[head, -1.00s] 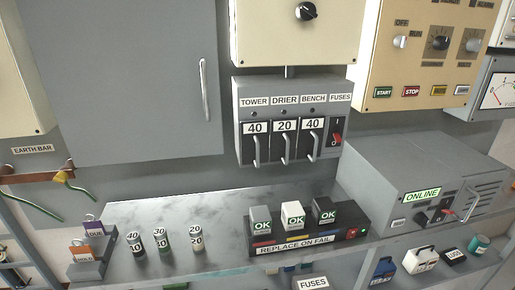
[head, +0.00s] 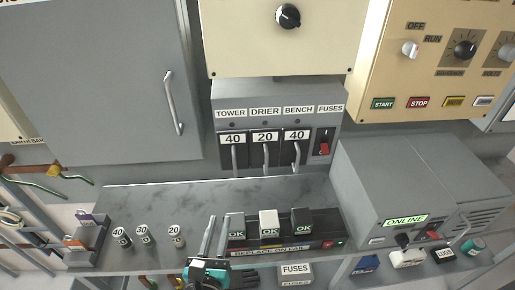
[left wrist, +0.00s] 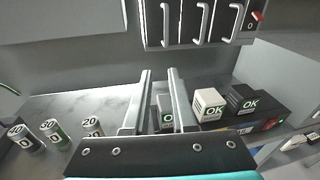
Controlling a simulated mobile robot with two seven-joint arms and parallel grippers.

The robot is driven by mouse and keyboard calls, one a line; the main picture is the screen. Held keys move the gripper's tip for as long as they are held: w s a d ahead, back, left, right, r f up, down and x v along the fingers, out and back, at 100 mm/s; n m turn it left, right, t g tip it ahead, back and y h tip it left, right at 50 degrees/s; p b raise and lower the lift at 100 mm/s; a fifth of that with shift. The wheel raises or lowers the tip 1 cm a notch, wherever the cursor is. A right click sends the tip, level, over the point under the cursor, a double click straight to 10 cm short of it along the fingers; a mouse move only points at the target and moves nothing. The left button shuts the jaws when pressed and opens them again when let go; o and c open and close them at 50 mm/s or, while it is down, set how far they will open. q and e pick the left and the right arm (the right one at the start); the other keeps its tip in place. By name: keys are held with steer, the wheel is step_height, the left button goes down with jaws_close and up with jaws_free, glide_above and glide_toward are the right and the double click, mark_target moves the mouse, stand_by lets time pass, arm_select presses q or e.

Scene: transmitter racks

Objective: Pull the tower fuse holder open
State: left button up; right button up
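The tower fuse holder (head: 233,138) is the leftmost of three holders in the grey fuse box (head: 222,95). It is marked 40, has a metal bar handle (head: 235,157) and looks shut. In the left wrist view, the tower handle (left wrist: 165,25) is at the top, beyond the fingertips. My left gripper (head: 217,221) is open and empty, with its two fingers apart, below the fuse box and over the front of the shelf. In the left wrist view its fingers (left wrist: 159,73) point up toward the holders. My right gripper is not in view.
A black block marked REPLACE ON FAIL (head: 325,243) with OK-labelled cubes stands close beside my left fingers. Several labelled fuses (head: 143,235) stand on the shelf (head: 150,203) to the left. A grey ONLINE unit (head: 400,190) is at right. The shelf's back is clear.

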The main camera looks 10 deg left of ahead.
mark_target(234, 168)
arm_select(q)
steer(key=shift+m+t+h, duration=0.3)
steer(key=shift+m+t, duration=0.1)
steer(key=shift+m, duration=0.2)
steer(key=w+r, duration=0.1)
steer(key=w, duration=0.4)
steer(key=w+r+p, duration=0.1)
steer(key=w, duration=0.4)
steer(key=w+r, duration=0.1)
steer(key=w, duration=0.4)
steer(key=shift+w+r, duration=0.1)
steer(key=shift+w, duration=0.2)
jaws_close()
stand_by(0.4)
